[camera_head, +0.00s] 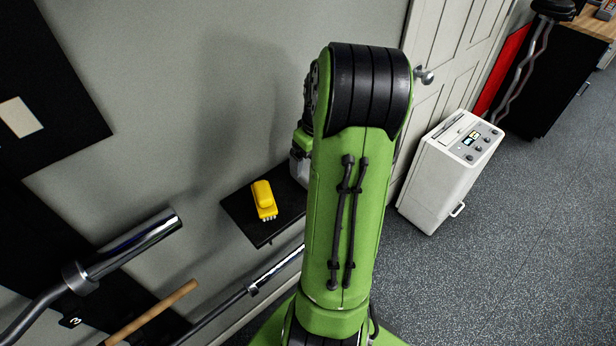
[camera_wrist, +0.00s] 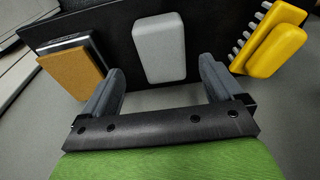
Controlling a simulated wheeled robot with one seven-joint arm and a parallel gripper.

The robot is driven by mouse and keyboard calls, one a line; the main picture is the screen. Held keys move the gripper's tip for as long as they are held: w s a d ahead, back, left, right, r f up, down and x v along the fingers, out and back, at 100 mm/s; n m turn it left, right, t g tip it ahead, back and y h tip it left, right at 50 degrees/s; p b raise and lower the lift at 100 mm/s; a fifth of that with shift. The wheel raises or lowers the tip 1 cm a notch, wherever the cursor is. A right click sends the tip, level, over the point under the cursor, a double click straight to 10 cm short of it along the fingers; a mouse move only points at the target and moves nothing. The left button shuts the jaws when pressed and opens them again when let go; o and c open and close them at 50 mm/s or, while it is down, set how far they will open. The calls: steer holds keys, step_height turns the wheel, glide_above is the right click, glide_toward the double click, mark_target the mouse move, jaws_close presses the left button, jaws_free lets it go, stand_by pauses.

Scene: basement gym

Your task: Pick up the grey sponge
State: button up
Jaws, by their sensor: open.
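The grey sponge (camera_wrist: 160,48) is a light grey block with rounded edges, lying on a black shelf (camera_wrist: 120,28) in the wrist view. My gripper (camera_wrist: 160,82) is open, its two grey fingers pointing toward the shelf. The sponge lies ahead of the gap between the fingertips, and I see no contact with either finger. The black shelf (camera_head: 240,213) shows there to the left of my arm, against the wall.
A yellow brush (camera_wrist: 270,42) with pale bristles lies right of the sponge, and it shows on the shelf in the head view (camera_head: 264,199). A tan-and-dark block (camera_wrist: 72,70) lies left of the sponge. A white cabinet (camera_head: 447,172) stands on the right floor.

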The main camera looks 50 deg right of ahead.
steer(key=f, duration=0.3)
steer(key=f+b, duration=0.1)
steer(key=f, duration=0.1)
steer(key=shift+w+a+f, duration=0.1)
steer(key=shift+w+f, duration=0.1)
steer(key=shift+w, duration=0.2)
steer(key=shift+f, duration=0.15)
steer(key=c, duration=1)
step_height(320, 180, up, 10)
steer(key=shift+r+p, duration=0.25)
steer(key=shift+p, duration=0.85)
